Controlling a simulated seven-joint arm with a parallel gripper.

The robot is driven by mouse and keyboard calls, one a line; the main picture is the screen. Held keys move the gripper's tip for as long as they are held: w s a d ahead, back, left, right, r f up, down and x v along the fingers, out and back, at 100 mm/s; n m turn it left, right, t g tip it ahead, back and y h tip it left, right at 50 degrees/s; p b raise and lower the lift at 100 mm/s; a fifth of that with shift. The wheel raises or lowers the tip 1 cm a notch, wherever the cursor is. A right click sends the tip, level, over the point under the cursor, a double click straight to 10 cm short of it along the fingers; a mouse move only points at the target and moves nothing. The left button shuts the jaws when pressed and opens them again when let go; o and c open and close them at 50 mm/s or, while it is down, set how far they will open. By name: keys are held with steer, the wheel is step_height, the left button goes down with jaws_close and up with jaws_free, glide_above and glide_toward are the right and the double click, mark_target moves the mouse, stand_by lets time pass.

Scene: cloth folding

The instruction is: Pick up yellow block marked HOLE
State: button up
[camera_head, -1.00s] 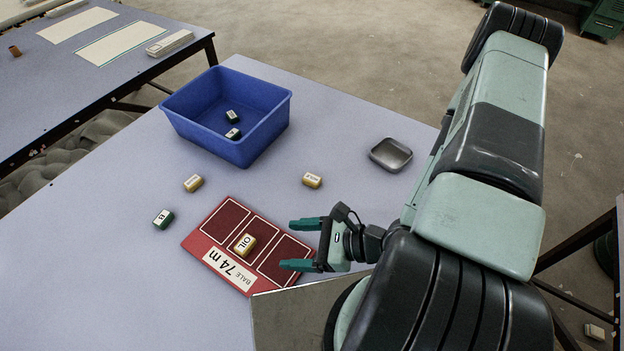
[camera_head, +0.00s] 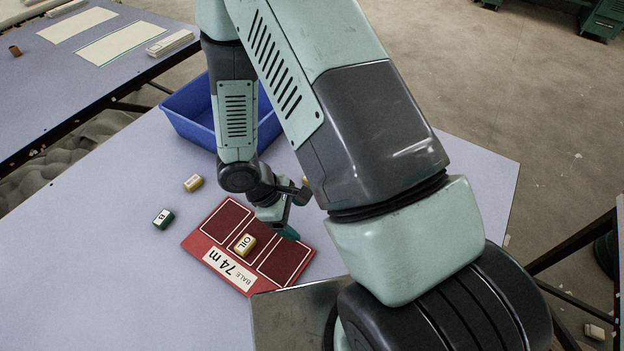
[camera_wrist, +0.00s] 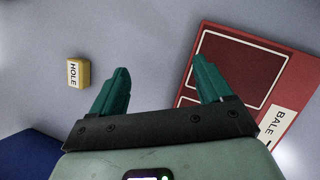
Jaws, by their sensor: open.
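The yellow block marked HOLE (camera_wrist: 77,73) lies on the table in the wrist view, left of my jaws, with its label facing up. My gripper (camera_wrist: 160,66) is open and empty, with a gap between its two green fingers. The block is outside the fingers, not between them. In the head view my gripper (camera_head: 288,232) is over the right edge of the red board, and my arm covers most or all of the HOLE block's place.
The red board (camera_head: 203,238) holds a yellow OIL block (camera_head: 245,244). Another yellow block (camera_head: 193,183) and a green block (camera_head: 163,218) lie to its left. The blue bin (camera_head: 187,123) stands behind, partly covered by my arm.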

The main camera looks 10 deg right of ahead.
steer(key=w+h, duration=0.1)
steer(key=w, duration=0.1)
steer(key=w+d+r+n+t+h, duration=0.1)
steer(key=w+r+n+h, duration=0.1)
steer(key=w, duration=0.1)
steer(key=shift+w+d+r+t, duration=0.2)
steer(key=shift+w+r+t, duration=0.05)
steer(key=shift+w+t, duration=0.15)
steer(key=shift+s+f+n+t+h, duration=0.15)
steer(key=shift+n+t+h, duration=0.45)
steer(key=shift+n+h, duration=0.3)
steer(key=n+t, duration=0.1)
steer(key=n, duration=0.1)
steer(key=s+f+n+t, duration=0.1)
steer(key=n+t, duration=0.1)
steer(key=shift+s+a+h, duration=0.1)
steer(key=shift+a+h, duration=0.1)
steer(key=shift+h, duration=0.1)
steer(key=n+t, duration=0.2)
steer(key=shift+s+a+f+n, duration=0.15)
steer(key=shift+a+f+n, duration=0.05)
steer(key=shift+a+n, duration=0.1)
steer(key=n+t, duration=0.1)
steer(key=a+n+t+y, duration=0.1)
steer(key=n, duration=0.1)
steer(key=shift+t, duration=0.3)
steer(key=shift+n, duration=0.3)
steer(key=x, duration=1)
steer(key=shift+d+f, duration=0.1)
steer(key=shift+f, duration=0.25)
